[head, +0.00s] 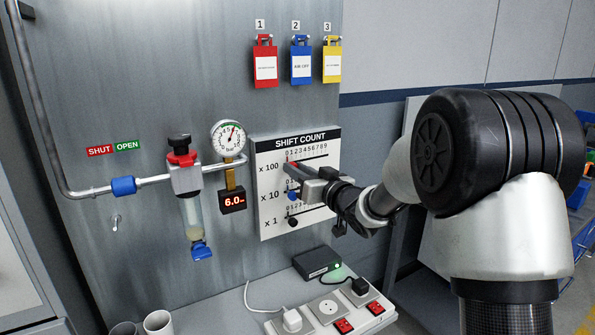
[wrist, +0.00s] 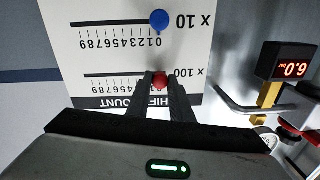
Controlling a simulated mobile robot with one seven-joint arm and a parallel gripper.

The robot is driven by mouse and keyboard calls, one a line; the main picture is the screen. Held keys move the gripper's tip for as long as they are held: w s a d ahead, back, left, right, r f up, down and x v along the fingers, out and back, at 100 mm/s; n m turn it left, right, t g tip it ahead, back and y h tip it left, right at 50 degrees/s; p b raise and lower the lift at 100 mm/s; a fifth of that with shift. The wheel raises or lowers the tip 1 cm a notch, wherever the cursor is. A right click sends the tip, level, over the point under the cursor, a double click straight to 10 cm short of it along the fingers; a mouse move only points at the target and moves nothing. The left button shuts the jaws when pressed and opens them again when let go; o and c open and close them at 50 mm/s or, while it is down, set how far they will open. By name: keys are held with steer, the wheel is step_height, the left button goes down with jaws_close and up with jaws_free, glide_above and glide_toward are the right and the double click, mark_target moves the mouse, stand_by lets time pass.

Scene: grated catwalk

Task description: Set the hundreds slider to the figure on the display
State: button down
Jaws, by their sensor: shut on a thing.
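The SHIFT COUNT board (head: 265,222) has three slider rows marked x 100, x 10 and x 1. My gripper (head: 296,178) is at the x 100 row, its fingers shut on the red hundreds knob (wrist: 161,81). The red knob sits near the 0 end of its scale, roughly in line with the blue knob; the fingers hide the nearby digits. The blue x 10 knob (wrist: 160,20) is at 0. The black x 1 knob (head: 292,222) is at the left end of its row.
A round gauge (head: 229,137) and pipework with a filter bowl (head: 195,217) stand left of the board. A socket strip (head: 326,310) and a black box (head: 317,263) lie on the ledge below.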

steer(key=shift+w+d, duration=0.4)
steer(key=shift+d, duration=0.25)
steer(key=c, duration=1.6)
jaws_free()
steer(key=shift+o, duration=0.2)
steer(key=v, duration=1.7)
steer(key=shift+s, duration=0.25)
